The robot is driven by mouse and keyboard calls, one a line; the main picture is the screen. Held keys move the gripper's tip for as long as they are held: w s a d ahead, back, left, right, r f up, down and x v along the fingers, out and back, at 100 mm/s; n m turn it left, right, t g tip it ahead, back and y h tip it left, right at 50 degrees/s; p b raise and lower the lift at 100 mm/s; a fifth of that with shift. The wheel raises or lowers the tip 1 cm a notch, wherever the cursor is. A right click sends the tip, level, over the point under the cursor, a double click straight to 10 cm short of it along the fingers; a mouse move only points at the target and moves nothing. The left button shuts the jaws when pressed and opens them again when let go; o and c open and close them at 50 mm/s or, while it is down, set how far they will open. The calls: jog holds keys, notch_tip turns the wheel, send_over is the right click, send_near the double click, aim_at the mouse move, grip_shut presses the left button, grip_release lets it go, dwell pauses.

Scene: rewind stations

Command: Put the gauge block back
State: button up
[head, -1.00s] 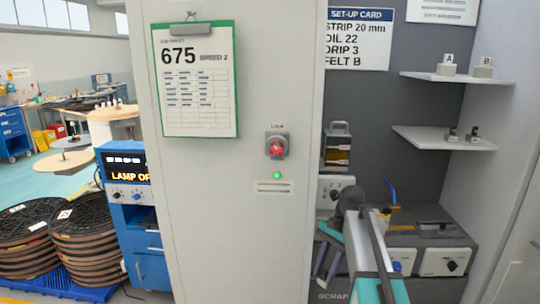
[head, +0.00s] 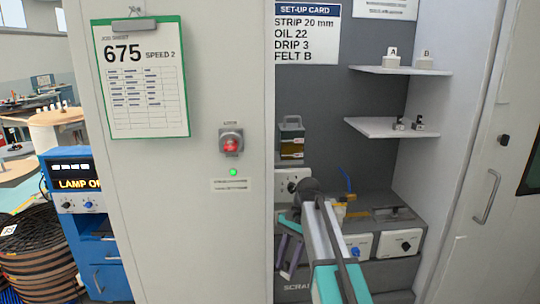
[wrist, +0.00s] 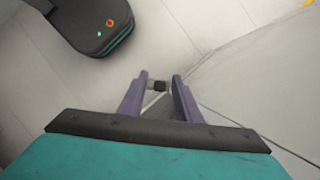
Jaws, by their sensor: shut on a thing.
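My gripper (wrist: 158,88) has its two purple fingers closed on a small dark block with a pale metal part, the gauge block (wrist: 159,86), at the fingertips in the wrist view. Two small black-and-metal pieces, a left one (head: 400,124) and a right one (head: 418,124), stand on the lower white shelf (head: 375,129), well above and right of my gripper.
The upper shelf (head: 395,71) holds white blocks marked A (head: 392,60) and B (head: 424,62). A pale cabinet panel (head: 180,200) with a job sheet (head: 143,80) and a red knob (head: 231,144) stands left. A set-up card (head: 308,30) hangs behind. A door (head: 500,150) is at right.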

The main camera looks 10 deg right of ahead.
jog(key=d, duration=0.7)
jog(key=shift+s, duration=0.15)
